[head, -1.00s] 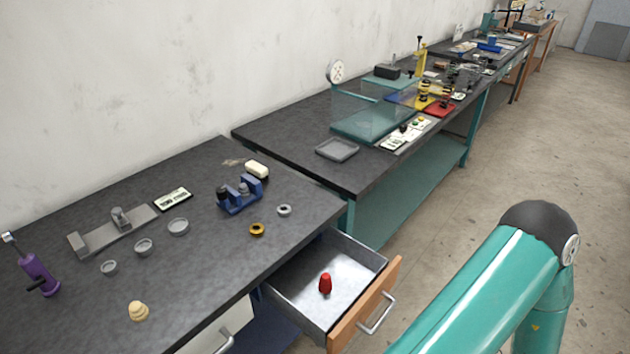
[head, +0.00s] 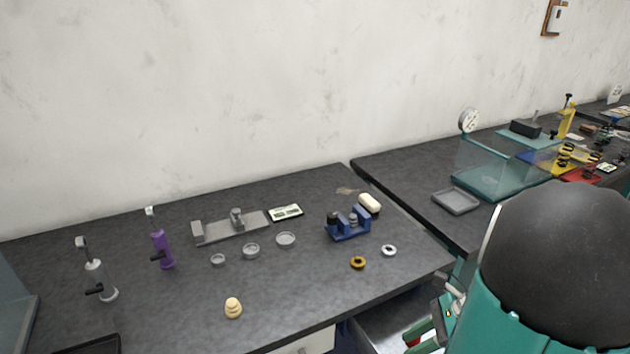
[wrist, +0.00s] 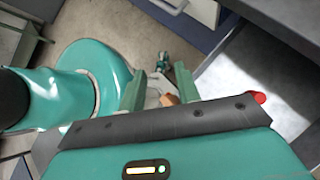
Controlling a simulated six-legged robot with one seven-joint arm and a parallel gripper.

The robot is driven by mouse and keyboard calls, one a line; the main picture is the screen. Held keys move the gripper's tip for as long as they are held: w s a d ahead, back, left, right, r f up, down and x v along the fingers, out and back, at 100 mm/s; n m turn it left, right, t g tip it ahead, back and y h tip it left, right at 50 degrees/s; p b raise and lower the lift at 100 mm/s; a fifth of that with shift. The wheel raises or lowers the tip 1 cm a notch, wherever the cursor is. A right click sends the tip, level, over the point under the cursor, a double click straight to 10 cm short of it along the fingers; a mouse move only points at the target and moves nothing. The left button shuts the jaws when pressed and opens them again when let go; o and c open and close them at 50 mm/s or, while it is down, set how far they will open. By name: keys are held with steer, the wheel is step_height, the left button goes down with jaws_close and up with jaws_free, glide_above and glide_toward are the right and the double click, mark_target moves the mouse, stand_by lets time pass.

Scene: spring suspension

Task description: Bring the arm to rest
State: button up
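My gripper (wrist: 158,89) shows in the wrist view with its two green fingers apart; I see nothing clearly held between them. In the head view my green and black arm fills the lower right, and part of the gripper (head: 428,333) shows beside it, over the open drawer (head: 378,330). The drawer's pale inside also shows in the wrist view (wrist: 235,75). A red piece (wrist: 259,97) shows at the edge of the gripper body in the wrist view, mostly hidden. A bit of red also shows beside the gripper in the head view.
A dark bench (head: 170,300) carries a blue holder (head: 348,228), small grey dishes (head: 251,251), a brass ring (head: 358,263), a beige stepped piece (head: 233,308) and a purple stand (head: 161,249). A second bench with a clear-walled box (head: 500,175) stands to the right.

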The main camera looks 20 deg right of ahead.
steer(key=w+a+r+n+t+h, duration=0.1)
steer(key=w+a+r+n+h, duration=0.1)
steer(key=a+r+n+h, duration=0.2)
steer(key=w+a+r+n+t+h, duration=0.1)
steer(key=a+r+n+h, duration=0.3)
steer(key=a+r+n, duration=0.7)
steer(key=w+a+n, duration=0.1)
steer(key=a+n, duration=0.4)
steer(key=n, duration=0.6)
steer(key=shift+r, duration=0.2)
